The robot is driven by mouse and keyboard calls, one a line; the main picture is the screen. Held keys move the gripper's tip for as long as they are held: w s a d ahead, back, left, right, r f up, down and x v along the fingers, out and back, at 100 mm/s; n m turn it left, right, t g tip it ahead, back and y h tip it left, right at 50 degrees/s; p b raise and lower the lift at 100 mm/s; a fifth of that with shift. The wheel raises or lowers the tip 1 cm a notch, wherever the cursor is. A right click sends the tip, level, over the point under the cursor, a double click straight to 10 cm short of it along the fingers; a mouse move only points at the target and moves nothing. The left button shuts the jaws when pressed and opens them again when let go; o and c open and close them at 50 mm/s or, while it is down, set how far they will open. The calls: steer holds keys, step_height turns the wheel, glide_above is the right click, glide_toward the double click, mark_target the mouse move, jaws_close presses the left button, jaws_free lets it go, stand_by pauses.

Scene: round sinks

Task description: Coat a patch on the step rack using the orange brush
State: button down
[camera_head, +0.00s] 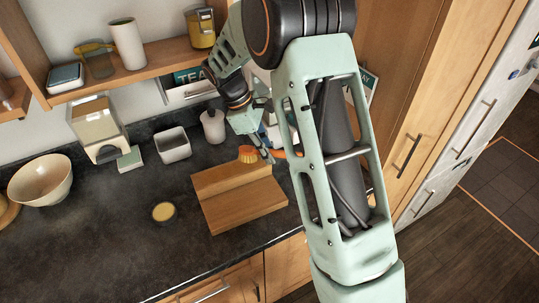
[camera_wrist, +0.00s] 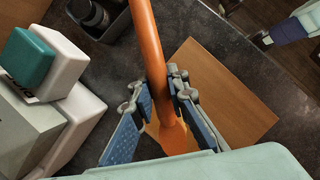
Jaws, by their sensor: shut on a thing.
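The orange brush (camera_head: 248,152) is held in my gripper (camera_head: 267,154), with its head over the back part of the step rack. In the wrist view the brush's long handle (camera_wrist: 150,45) runs between my blue-padded fingers (camera_wrist: 160,92), which are shut on it. The step rack (camera_head: 245,203) is a brown wooden block with a raised back step on the dark counter. It also shows in the wrist view (camera_wrist: 222,85). I cannot tell whether the bristles touch it. Part of the handle is hidden behind my arm in the head view.
A small dark dish with yellow contents (camera_head: 163,212) stands left of the rack. A bowl (camera_head: 41,180), a grey container (camera_head: 173,145) and a soap dispenser (camera_head: 213,126) stand further back. A shelf (camera_head: 160,62) hangs above. The front-left counter is clear.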

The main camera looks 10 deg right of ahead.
steer(key=shift+r, duration=1.9)
